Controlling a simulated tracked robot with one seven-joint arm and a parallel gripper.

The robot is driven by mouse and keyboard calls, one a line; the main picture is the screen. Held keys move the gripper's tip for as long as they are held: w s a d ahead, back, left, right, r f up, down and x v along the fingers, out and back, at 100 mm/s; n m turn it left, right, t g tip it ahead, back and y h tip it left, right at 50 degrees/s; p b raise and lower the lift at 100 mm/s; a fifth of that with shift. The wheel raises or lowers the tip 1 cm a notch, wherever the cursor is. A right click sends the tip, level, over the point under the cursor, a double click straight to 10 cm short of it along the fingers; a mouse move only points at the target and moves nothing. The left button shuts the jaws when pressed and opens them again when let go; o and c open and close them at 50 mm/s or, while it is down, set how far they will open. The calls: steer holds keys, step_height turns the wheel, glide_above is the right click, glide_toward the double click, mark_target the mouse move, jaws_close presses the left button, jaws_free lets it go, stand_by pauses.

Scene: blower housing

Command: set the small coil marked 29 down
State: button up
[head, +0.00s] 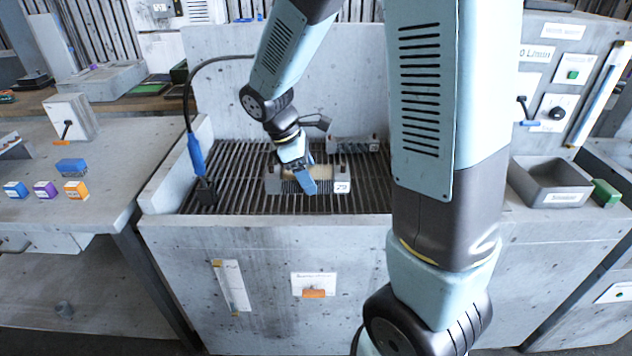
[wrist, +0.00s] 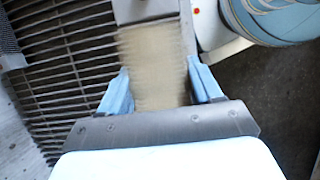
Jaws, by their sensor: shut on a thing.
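The small coil marked 29 (head: 341,187) is a grey block-ended piece with a tan middle and a white tag at its right end. It is over the slatted grate (head: 240,202) of the grey housing. My gripper (head: 305,184) is shut on its tan middle. In the wrist view, the tan band of the coil (wrist: 155,68) lies between the two blue fingers of my gripper (wrist: 163,90). I cannot tell whether the coil touches the slats or hangs just above them.
A second grey coil-like piece (head: 353,145) lies further back on the grate. Low concrete walls edge the grate. A grey bin (head: 551,184) is to the right. Slats left of the coil are clear.

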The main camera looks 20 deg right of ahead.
steer(key=w+d+f, duration=0.1)
steer(key=w+f, duration=0.2)
steer(key=w, duration=0.1)
steer(key=w+d+f, duration=0.1)
steer(key=w+f, duration=0.1)
steer(key=w, duration=0.2)
steer(key=w+d+f, duration=0.1)
steer(key=w+f, duration=0.2)
steer(key=w, duration=0.1)
steer(key=shift+w+f, duration=0.1)
steer(key=shift+f, duration=0.2)
steer(key=shift+w+d+f, duration=0.2)
steer(key=shift+w+f, duration=0.35)
steer(key=shift+f, duration=1.65)
steer(key=o, duration=1.4)
steer(key=shift+f, duration=0.1)
